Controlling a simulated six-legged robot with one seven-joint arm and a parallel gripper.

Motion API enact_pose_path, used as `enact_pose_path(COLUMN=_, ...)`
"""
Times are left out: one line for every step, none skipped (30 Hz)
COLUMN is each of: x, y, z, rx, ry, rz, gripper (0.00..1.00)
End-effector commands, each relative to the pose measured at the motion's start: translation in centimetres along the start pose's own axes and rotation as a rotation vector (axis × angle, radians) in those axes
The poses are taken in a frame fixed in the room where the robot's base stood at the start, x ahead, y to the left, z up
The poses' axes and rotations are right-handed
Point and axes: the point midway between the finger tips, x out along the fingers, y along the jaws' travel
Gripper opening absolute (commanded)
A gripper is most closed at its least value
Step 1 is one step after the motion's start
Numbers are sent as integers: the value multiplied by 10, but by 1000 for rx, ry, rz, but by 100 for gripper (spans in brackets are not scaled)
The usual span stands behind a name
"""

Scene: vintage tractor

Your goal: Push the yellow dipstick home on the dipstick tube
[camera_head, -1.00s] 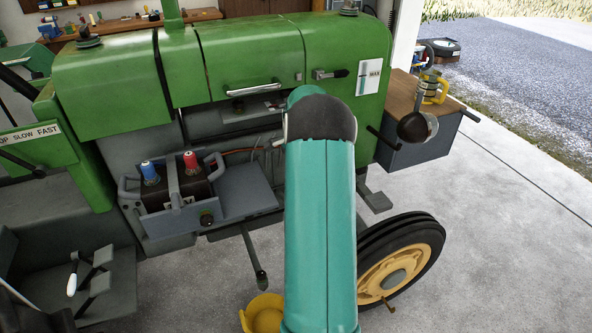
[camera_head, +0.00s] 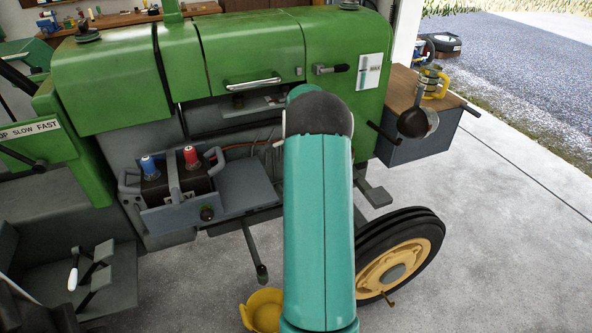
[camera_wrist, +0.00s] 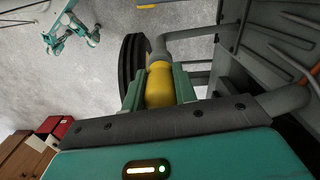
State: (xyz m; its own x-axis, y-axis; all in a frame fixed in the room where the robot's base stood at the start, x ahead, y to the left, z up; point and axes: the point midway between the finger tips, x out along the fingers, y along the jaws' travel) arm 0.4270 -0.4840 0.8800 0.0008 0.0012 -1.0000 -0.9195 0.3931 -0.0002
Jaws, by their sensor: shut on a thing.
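In the wrist view my gripper (camera_wrist: 158,92) is shut on the yellow dipstick (camera_wrist: 159,86), with a green finger on either side of it. A grey tube (camera_wrist: 183,44) starts right at the far end of the yellow part and bends off to the right. I take it for the dipstick tube. I cannot tell whether the dipstick is fully seated on it. In the head view my teal arm hides the gripper, the dipstick and the tube.
The green tractor (camera_head: 250,50) fills the head view, with a battery (camera_head: 178,185) on its side tray. A front wheel (camera_head: 400,255) stands right of my arm. A yellow bowl-like thing (camera_head: 263,308) lies low beside it.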

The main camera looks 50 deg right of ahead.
Motion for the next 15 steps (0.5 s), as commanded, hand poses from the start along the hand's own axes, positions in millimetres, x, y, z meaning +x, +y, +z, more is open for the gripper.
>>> enact_pose_path(x=1, y=0, z=0, rx=0, ry=0, rz=0, gripper=0)
enact_pose_path(x=2, y=0, z=0, rx=0, ry=0, rz=0, gripper=0)
enact_pose_path(x=3, y=0, z=0, rx=0, ry=0, rz=0, gripper=0)
enact_pose_path(x=4, y=0, z=0, rx=0, ry=0, rz=0, gripper=0)
enact_pose_path(x=4, y=0, z=0, rx=0, ry=0, rz=0, gripper=0)
enact_pose_path(x=5, y=0, z=0, rx=0, ry=0, rz=0, gripper=0)
enact_pose_path(x=6, y=0, z=0, rx=0, ry=0, rz=0, gripper=0)
enact_pose_path(x=6, y=0, z=0, rx=0, ry=0, rz=0, gripper=0)
enact_pose_path(x=7, y=0, z=0, rx=0, ry=0, rz=1, gripper=0)
enact_pose_path(x=8, y=0, z=0, rx=0, ry=0, rz=1, gripper=0)
enact_pose_path(x=8, y=0, z=0, rx=0, ry=0, rz=1, gripper=0)
enact_pose_path(x=9, y=0, z=0, rx=0, ry=0, rz=1, gripper=0)
enact_pose_path(x=10, y=0, z=0, rx=0, ry=0, rz=1, gripper=0)
enact_pose_path(x=11, y=0, z=0, rx=1, ry=0, rz=1, gripper=0)
enact_pose_path(x=12, y=0, z=0, rx=1, ry=0, rz=1, gripper=0)
